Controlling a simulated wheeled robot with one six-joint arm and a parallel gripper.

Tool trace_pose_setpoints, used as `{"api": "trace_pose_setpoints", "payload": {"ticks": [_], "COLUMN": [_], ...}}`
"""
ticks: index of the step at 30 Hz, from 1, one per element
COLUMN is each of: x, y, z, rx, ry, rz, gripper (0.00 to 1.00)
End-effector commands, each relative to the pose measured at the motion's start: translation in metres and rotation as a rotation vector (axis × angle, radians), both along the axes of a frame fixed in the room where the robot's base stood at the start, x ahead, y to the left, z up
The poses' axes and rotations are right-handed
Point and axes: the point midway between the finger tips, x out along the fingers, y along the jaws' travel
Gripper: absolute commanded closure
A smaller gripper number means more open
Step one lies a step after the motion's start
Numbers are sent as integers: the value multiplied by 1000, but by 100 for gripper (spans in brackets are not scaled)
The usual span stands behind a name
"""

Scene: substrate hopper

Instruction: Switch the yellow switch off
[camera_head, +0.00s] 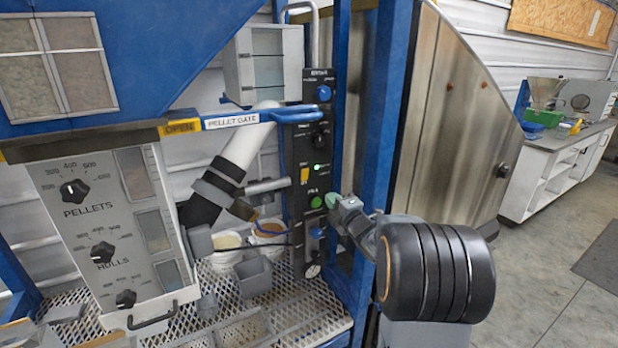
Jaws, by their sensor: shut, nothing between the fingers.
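The yellow switch (304,175) is a small upright yellow piece on the narrow black control panel (297,215), left of a lit green lamp. Whether it is set on or off is too small to tell. My gripper (334,201) is at the panel's right side, lower than the switch and to its right, close to a green button (316,202). A gap shows between my gripper and the switch. The gripper is shut and empty; its fingertips are small and partly blend with the panel's edge.
A blue knob (323,93) and a black knob are higher on the panel. A blue handle (290,116) sticks out left of it, and a blue post (377,150) stands to the right. Buckets (226,255) and a grey dial box (115,225) are on the left.

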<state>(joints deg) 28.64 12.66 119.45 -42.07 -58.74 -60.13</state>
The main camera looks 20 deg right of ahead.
Motion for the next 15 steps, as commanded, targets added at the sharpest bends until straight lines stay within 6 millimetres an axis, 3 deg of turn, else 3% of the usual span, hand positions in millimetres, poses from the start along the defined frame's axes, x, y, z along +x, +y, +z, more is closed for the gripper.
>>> {"api": "trace_pose_setpoints", "payload": {"ticks": [9,15], "x": [2,24], "y": [1,4], "z": [1,5], "rx": [2,4], "ry": [0,1], "rz": [0,1], "gripper": [100,100]}}
